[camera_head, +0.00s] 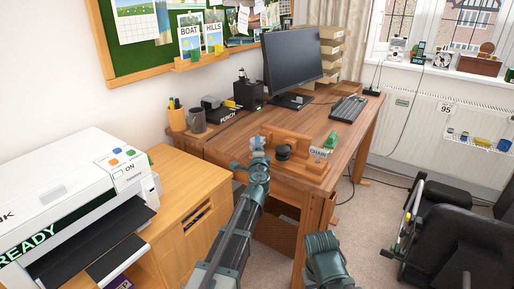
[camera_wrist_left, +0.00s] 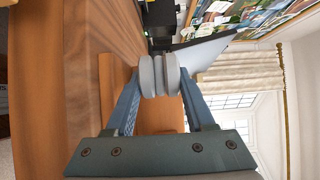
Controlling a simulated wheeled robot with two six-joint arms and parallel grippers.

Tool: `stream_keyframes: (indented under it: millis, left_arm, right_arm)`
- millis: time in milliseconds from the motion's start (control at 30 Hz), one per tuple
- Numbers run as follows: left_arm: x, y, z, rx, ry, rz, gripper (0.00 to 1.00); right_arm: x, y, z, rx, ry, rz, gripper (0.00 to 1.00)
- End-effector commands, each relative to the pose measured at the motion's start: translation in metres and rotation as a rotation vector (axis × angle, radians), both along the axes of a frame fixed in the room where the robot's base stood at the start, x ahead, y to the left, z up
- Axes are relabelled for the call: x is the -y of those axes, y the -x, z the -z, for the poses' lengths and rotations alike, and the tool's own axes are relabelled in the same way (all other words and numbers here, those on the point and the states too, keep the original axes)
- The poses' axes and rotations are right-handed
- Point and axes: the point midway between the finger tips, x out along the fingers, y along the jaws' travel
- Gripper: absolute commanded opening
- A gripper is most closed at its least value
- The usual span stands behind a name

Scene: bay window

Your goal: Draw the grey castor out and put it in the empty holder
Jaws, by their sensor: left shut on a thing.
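My left gripper (camera_head: 258,148) is above the near left part of the desk, in front of a wooden stand (camera_head: 301,154). In the left wrist view the same gripper (camera_wrist_left: 160,82) is shut on the grey castor (camera_wrist_left: 160,75), a pale double-wheeled piece between the fingertips. In the head view the castor is small and mostly merged with the gripper. A dark castor (camera_head: 283,153) sits at the wooden stand, just right of the gripper. I cannot make out an empty holder clearly.
A green object (camera_head: 331,140) and a small lettered sign (camera_head: 319,152) are at the stand's right end. A printer (camera_head: 80,195) is at left.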

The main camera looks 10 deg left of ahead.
Motion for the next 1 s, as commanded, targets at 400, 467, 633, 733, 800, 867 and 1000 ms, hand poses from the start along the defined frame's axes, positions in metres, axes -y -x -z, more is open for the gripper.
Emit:
stream_keyframes:
  millis: [400,467,633,733,800,867,1000]
  left_arm:
    - [0.000,0.000,0.000,0.000,0.000,0.000,0.89]
    - [0.000,0.000,0.000,0.000,0.000,0.000,0.89]
    - [0.000,0.001,0.000,0.000,0.000,0.000,0.89]
    - [0.001,0.006,0.000,0.000,0.000,0.001,0.89]
    - [0.003,0.012,0.000,0.000,0.000,0.001,0.89]
    - [0.004,0.019,0.000,0.000,0.000,0.001,0.89]
    - [0.010,0.041,0.000,0.000,0.000,0.001,0.89]
  right_arm:
    - [0.000,0.000,0.000,0.000,0.000,0.000,0.50]
    - [0.000,0.000,0.000,0.000,0.000,0.000,0.50]
    - [0.000,0.000,0.000,0.000,0.000,0.000,0.50]
    - [0.000,0.000,0.000,0.000,0.000,0.000,0.50]
    - [0.000,0.000,0.000,0.000,0.000,0.000,0.50]
    - [0.000,0.000,0.000,0.000,0.000,0.000,0.50]
    - [0.000,0.000,0.000,0.000,0.000,0.000,0.50]
